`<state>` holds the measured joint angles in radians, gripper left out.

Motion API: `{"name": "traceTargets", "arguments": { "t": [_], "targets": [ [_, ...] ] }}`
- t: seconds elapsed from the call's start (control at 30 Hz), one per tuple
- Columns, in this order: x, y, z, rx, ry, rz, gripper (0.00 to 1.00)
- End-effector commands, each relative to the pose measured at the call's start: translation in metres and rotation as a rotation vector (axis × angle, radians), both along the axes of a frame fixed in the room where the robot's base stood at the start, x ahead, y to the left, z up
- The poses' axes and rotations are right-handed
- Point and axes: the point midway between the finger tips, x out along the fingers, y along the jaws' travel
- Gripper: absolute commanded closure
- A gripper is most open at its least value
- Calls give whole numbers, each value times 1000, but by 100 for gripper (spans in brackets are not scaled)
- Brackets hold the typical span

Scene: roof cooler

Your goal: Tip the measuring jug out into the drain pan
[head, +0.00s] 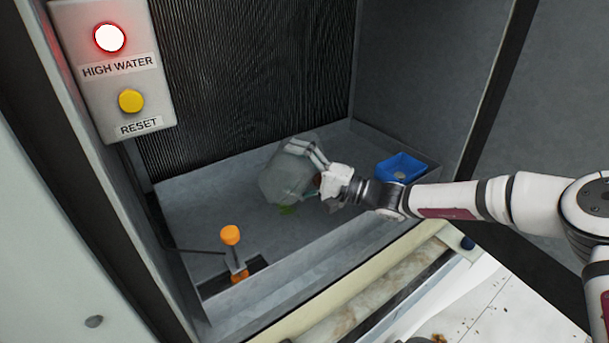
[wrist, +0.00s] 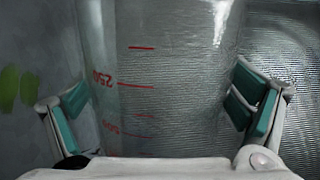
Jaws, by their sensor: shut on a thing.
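The measuring jug (head: 282,178) is clear and hangs tilted over the drain pan (head: 190,215), a wide grey trough. My gripper (head: 318,168) is shut on the jug from the right. In the wrist view the jug (wrist: 160,60) fills the middle, with red scale marks and figures, and a teal-padded finger lies on each side. I cannot tell from these views whether any liquid is in the jug, or exactly where its mouth points.
A green patch (head: 288,210) lies in the pan below the jug. An orange float switch (head: 230,236) stands at the pan's left. The HIGH WATER lamp (head: 109,38) glows above a yellow RESET button (head: 131,100).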

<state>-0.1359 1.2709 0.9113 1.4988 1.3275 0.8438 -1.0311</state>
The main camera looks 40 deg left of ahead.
Motion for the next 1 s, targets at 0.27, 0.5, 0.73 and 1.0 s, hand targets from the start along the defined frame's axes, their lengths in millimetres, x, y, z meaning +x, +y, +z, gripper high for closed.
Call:
{"name": "traceTargets", "arguments": {
  "t": [0.27, 0.5, 0.73, 1.0],
  "targets": [
    [2, 1, 3, -10, 31, 0, 52],
    [5, 2, 6, -22, 69, -1, 52],
    [-5, -1, -4, 15, -46, 5, 52],
    [-20, -6, 2, 86, -259, 7, 52]
  ]
}}
